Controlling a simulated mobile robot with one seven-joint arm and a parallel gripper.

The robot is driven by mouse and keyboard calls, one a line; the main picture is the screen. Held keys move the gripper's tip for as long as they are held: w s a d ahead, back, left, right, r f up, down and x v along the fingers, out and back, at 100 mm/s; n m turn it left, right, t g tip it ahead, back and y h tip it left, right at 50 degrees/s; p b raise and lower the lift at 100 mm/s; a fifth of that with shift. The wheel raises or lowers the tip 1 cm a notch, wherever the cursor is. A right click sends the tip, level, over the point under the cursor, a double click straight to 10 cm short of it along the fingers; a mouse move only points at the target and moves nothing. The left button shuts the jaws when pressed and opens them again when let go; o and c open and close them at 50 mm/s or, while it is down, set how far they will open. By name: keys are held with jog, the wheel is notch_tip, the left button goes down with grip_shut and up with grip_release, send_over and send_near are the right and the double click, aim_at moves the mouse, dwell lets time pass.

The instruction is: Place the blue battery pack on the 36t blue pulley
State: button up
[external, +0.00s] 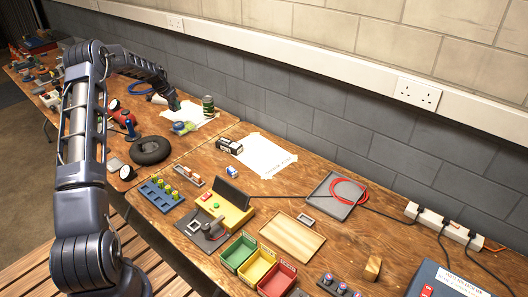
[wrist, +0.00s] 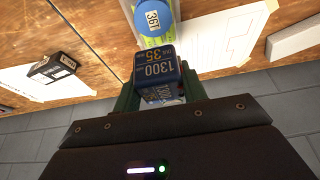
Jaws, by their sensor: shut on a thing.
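The blue battery pack (wrist: 156,68), marked 1300 and 35, sits between the fingers of my gripper (wrist: 158,84) in the wrist view. My gripper is shut on it. The 36t blue pulley (wrist: 154,20) shows at the top of the wrist view as a round blue top with a white 36T label, partly cut off by the frame edge. Something yellow-green shows just below it. The pack appears close to the pulley; I cannot tell the gap. In the external view my gripper (external: 173,102) hangs above a small blue and green item (external: 182,127), probably the pulley; the pack is not clear there.
A white paper sheet (wrist: 215,32) lies beside the pulley. A black and white box (external: 229,146) stands near another sheet (external: 265,157). A green-topped can (external: 208,105) stands right of my gripper. A black ring (external: 151,150) lies in front. The wall runs behind the benches.

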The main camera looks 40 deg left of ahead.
aim_at(180, 123)
jog(key=shift+f, duration=4.15)
jog(key=shift+f, duration=0.1)
jog(key=o, duration=1.1)
jog(key=shift+f, duration=0.1)
